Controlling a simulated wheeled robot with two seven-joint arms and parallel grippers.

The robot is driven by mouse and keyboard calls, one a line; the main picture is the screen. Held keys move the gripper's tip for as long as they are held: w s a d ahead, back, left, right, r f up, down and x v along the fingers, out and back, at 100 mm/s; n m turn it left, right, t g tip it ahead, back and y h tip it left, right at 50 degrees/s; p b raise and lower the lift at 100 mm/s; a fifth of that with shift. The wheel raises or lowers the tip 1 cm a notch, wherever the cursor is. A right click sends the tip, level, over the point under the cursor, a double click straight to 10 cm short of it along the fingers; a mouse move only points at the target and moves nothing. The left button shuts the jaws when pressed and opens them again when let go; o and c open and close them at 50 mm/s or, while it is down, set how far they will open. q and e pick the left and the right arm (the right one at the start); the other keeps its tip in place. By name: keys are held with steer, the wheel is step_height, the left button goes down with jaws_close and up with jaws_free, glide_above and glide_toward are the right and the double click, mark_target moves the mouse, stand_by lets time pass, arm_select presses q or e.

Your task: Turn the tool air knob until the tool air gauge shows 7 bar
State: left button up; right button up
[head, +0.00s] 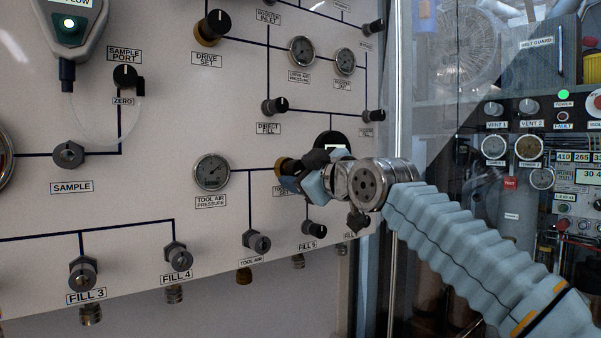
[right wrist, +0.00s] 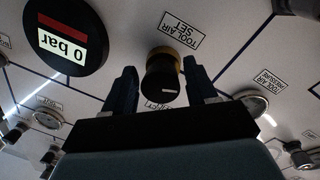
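The tool air knob, a black cap on a brass collar, is labelled TOOL AIR SET. It shows in the right wrist view (right wrist: 162,78) and is mostly hidden by my gripper in the head view. My right gripper (head: 305,178) is at the knob; its two fingers (right wrist: 160,72) stand one on each side, apart, with a visible gap on the left side. The tool air pressure gauge (head: 212,172) is a round dial left of the knob; its needle is too small to read surely. It is partly hidden in the right wrist view (right wrist: 255,103). My left gripper is out of view.
A black round display (right wrist: 66,38) reads 0 bar near the knob. The direct fill knob (head: 273,106) is above, the tool air fitting (head: 256,243) and fill 5 knob (head: 314,228) below. A caged instrument rack (head: 530,150) stands right of the panel.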

steer(key=c, duration=0.7)
steer(key=n, duration=0.4)
steer(key=shift+n, duration=0.3)
steer(key=shift+c, duration=0.2)
steer(key=o, duration=1)
steer(key=shift+c, duration=0.2)
